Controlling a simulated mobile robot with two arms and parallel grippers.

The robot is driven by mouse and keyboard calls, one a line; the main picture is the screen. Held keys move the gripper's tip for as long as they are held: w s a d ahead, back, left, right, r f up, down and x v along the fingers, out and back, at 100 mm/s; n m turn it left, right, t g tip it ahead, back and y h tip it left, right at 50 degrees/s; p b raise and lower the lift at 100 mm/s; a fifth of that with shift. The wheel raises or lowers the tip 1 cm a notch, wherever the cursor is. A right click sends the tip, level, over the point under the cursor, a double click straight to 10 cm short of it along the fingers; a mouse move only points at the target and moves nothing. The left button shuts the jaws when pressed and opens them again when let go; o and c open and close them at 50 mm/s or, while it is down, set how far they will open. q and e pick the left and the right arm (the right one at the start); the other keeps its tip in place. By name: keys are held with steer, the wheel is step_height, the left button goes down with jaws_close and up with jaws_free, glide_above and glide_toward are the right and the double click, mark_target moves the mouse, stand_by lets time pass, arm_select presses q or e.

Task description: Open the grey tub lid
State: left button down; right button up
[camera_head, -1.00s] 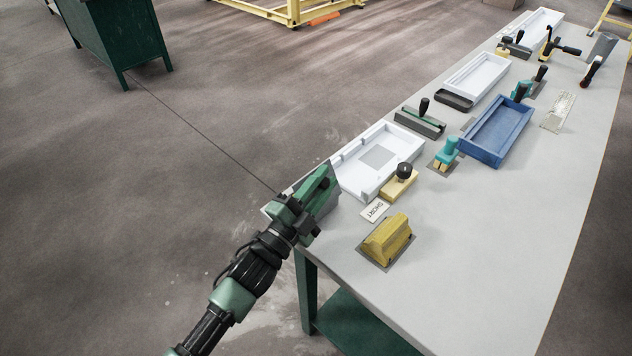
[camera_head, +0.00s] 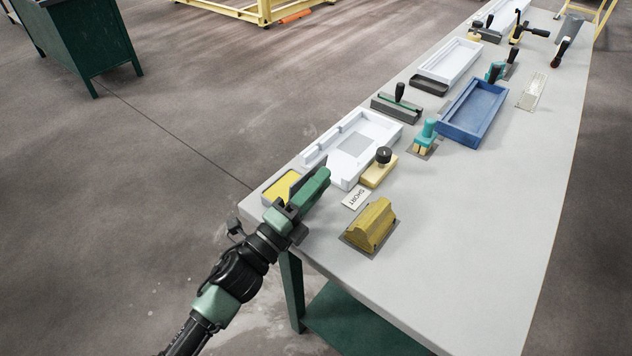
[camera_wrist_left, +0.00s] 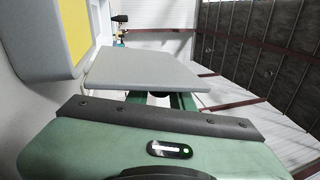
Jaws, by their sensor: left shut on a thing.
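The grey tub (camera_head: 267,190) sits at the near left corner of the table, and its yellow inside shows uncovered. In the left wrist view the tub's pale rim and yellow inside (camera_wrist_left: 42,28) fill the upper left. My left gripper (camera_head: 304,192) is just right of the tub, shut on the grey tub lid (camera_wrist_left: 145,70), which shows as a flat grey panel beyond the green gripper body in the wrist view. In the head view the lid is mostly hidden by the gripper. My right gripper is not in view.
A white tray (camera_head: 378,128) lies just behind the tub. A wooden float with a black knob (camera_head: 384,155), a "SHORT" card (camera_head: 356,197) and a yellow block (camera_head: 372,224) lie to the right. A blue tray (camera_head: 455,129) is farther back. The table's near right is clear.

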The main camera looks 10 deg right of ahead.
arm_select(q)
steer(key=shift+f, duration=0.1)
stand_by(0.3)
steer(key=c, duration=1.2)
jaws_free()
steer(key=b+v, duration=0.1)
steer(key=v, duration=0.5)
steer(key=shift+s+a+f+b, duration=0.2)
steer(key=shift+s+a+b, duration=0.05)
steer(key=shift+s+b, duration=0.1)
steer(key=shift+s+a, duration=0.3)
steer(key=shift+a, duration=0.05)
